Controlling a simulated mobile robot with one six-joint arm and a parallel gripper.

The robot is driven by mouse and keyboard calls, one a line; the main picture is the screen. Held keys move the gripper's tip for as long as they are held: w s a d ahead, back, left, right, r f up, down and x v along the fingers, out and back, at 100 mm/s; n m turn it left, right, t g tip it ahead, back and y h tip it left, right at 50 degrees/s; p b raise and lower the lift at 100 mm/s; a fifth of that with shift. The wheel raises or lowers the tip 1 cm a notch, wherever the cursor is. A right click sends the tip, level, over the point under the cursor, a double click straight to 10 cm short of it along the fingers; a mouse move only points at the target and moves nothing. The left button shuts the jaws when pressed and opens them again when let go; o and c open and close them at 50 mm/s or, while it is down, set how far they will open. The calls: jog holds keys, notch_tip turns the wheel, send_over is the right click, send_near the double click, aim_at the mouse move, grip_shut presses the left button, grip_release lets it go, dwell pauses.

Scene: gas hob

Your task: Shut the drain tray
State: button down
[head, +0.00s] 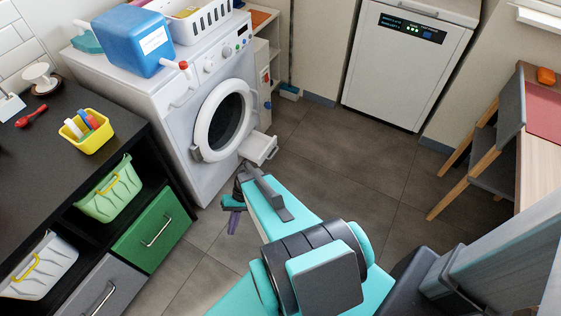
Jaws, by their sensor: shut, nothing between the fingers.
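The drain tray (259,147) is a small white drawer at the lower right of the washing machine (178,128). It sticks out from the machine's front, with a handle on its face. My gripper (240,183) is dark, shut and empty. In the picture it is just below and left of the tray, in front of the machine's lower part. A gap shows between the gripper and the tray's face, but its depth is hard to judge. My turquoise arm reaches up from the bottom and hides part of the floor.
The round door (224,120) above the tray looks closed. A black counter with a green drawer (152,232) stands at left. A dishwasher (404,65) and chair (490,150) are right. Tiled floor (345,165) is clear between.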

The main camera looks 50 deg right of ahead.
jog(key=w+d+f+m+t+y+b, duration=0.1)
jog(key=w+d+f+m+t+b, duration=0.15)
jog(key=w+d+f+b, duration=0.35)
jog(key=w+d+f+m+t+b, duration=0.1)
jog(key=w+d+f+t+b, duration=0.15)
jog(key=d, duration=0.65)
jog(key=w+d+f+m+t+y+b, duration=0.1)
jog(key=w+d+f+m+t+b, duration=0.1)
jog(key=w+d+f+t+b, duration=0.4)
jog(key=s+d+m+t+h+b, duration=0.1)
jog(key=s+d+t+b, duration=0.1)
jog(key=d, duration=0.9)
jog(key=s+d+f+m+t+h+b, duration=0.1)
jog(key=d+b, duration=0.4)
jog(key=d, duration=0.6)
jog(key=s+d+f+m+t+h+b, duration=0.1)
jog(key=s+d+m+t+h+b, duration=0.1)
jog(key=d, duration=0.8)
jog(key=shift+s+d+t+h+b, duration=0.4)
jog(key=shift+s+t+h+b, duration=0.2)
jog(key=shift+s+b, duration=0.5)
jog(key=shift+w+m, duration=0.25)
jog(key=b+x, duration=0.5)
jog(key=x, duration=0.8)
jog(key=shift+w+a+f, duration=0.15)
jog(key=shift+w+f, duration=0.05)
jog(key=shift+w, duration=0.15)
